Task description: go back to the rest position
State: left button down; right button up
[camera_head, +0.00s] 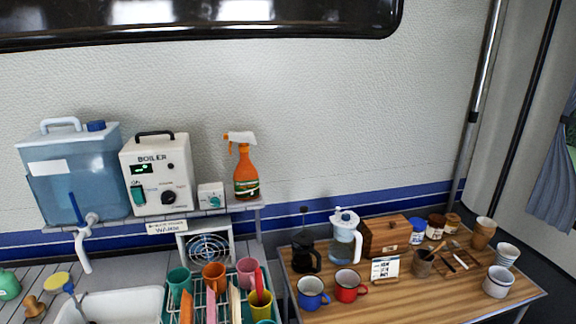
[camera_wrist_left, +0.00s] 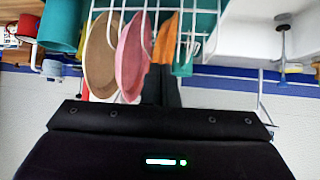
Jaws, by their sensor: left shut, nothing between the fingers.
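My left gripper (camera_wrist_left: 162,78) shows only in the left wrist view, as a black body across the bottom with dark fingers pointing up at the centre. The fingers are shut with nothing held. They are near the dish rack (camera_wrist_left: 205,45); whether they touch it cannot be told. Neither gripper shows in the head view.
The wrist view looks upside down, with plates and a teal cup (camera_wrist_left: 62,25) close by. The head view shows a white sink (camera_head: 110,306), a boiler (camera_head: 157,172), a blue water tank (camera_head: 75,172), a spray bottle (camera_head: 246,170) and a wooden table (camera_head: 425,293) with mugs.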

pick_arm(q)
jog(key=s+d+m+g, duration=0.35)
jog(key=s+g, duration=0.35)
jog(key=s, duration=0.5)
notch_tip(320, 180, down, 33)
jog(key=s+g+b, duration=0.1)
jog(key=s+b, duration=0.1)
jog(key=b, duration=0.1)
jog(key=s+a+f+b, duration=0.1)
jog(key=s+f, duration=0.9)
jog(key=s+a+f+g+b, duration=0.1)
jog(key=s+a+f, duration=0.1)
jog(key=s+f, duration=0.7)
jog(key=shift+s+a+f+h, duration=0.25)
jog(key=shift+s+f+h, duration=0.1)
jog(key=shift+f, duration=0.2)
jog(key=c, duration=2.2)
grip_release()
